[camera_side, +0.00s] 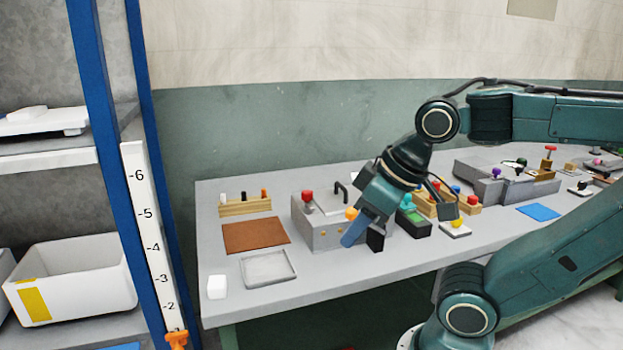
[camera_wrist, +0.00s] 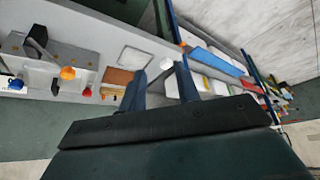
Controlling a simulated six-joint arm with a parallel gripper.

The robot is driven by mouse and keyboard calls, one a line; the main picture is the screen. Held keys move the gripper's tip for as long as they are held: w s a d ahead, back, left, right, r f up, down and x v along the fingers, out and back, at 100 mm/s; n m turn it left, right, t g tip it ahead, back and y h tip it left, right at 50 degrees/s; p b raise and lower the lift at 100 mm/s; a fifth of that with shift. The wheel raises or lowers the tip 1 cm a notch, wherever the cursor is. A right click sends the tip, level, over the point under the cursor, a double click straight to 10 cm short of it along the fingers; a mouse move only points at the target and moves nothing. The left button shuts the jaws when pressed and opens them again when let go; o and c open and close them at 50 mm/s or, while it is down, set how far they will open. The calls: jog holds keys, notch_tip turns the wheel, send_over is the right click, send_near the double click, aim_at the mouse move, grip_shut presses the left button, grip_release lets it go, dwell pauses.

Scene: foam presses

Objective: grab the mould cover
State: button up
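The handle appears to belong to the mould cover, but the cover's edges are hard to make out.
A brown mat (camera_side: 256,235), a shallow grey tray (camera_side: 268,268), a white block (camera_side: 217,287) and a wooden peg rack (camera_side: 245,207) lie left of the press. Blue-framed shelving (camera_side: 108,120) stands left of the table.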

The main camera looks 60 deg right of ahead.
jog(key=w+d+r+m+g, duration=0.1)
jog(key=w+d+r+m, duration=0.1)
jog(key=w+d+r, duration=0.5)
jog(key=m+g, duration=0.5)
jog(key=m, duration=0.2)
send_over(341, 185)
notch_tip(341, 185, down, 7)
jog(key=shift+f, duration=0.15)
jog(key=shift+f, duration=4.3)
